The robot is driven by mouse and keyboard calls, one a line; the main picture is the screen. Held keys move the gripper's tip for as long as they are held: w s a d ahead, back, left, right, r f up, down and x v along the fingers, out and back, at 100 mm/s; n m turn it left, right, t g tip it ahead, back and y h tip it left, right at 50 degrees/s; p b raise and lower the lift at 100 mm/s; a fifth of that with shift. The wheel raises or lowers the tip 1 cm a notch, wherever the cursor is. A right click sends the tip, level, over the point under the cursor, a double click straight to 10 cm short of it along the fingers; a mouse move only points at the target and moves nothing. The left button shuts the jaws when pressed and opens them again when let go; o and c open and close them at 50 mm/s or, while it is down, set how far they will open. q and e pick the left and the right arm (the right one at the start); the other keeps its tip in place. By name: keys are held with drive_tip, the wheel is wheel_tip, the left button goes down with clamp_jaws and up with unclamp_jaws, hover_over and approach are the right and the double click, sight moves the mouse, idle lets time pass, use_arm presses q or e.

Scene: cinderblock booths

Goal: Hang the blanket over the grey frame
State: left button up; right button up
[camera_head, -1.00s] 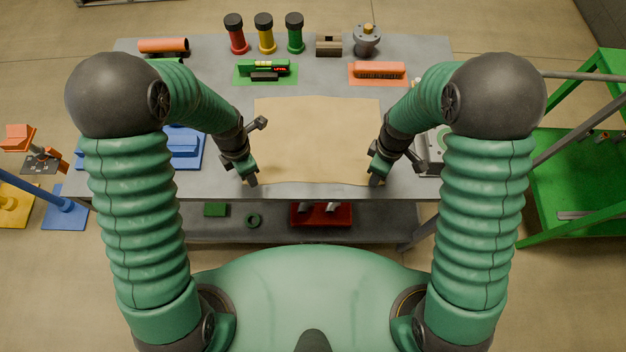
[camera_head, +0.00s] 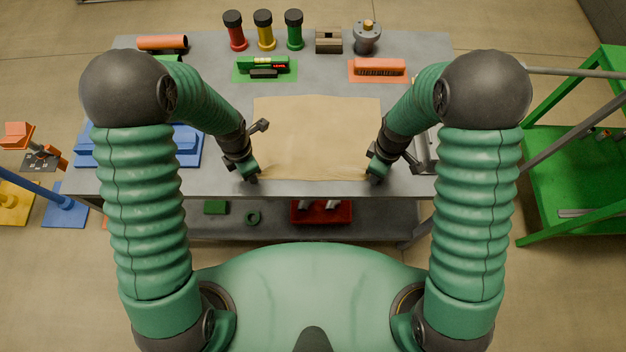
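The blanket is a tan cloth (camera_head: 316,135) lying flat on the grey workbench, in the middle of the head view. My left gripper (camera_head: 253,177) is at the blanket's near left corner. My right gripper (camera_head: 375,177) is at its near right corner. Both point down close to the bench's front edge. The fingers are small and dark, so I cannot tell whether they are open or shut on the cloth. Grey bars (camera_head: 575,72) stand at the right edge of the view; I cannot tell whether they belong to the grey frame.
The workbench (camera_head: 415,60) holds red, yellow and green cylinders (camera_head: 264,32), a green level (camera_head: 264,66), an orange brush (camera_head: 379,67) and a blue piece (camera_head: 186,145). A red bin (camera_head: 321,212) is on the lower shelf. A green cart (camera_head: 570,185) stands right.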

use_arm(q)
drive_tip(key=shift+s+f, duration=0.1)
drive_tip(key=shift+s, duration=0.05)
clamp_jaws()
use_arm(e)
drive_tip(key=shift+s+f, duration=0.15)
clamp_jaws()
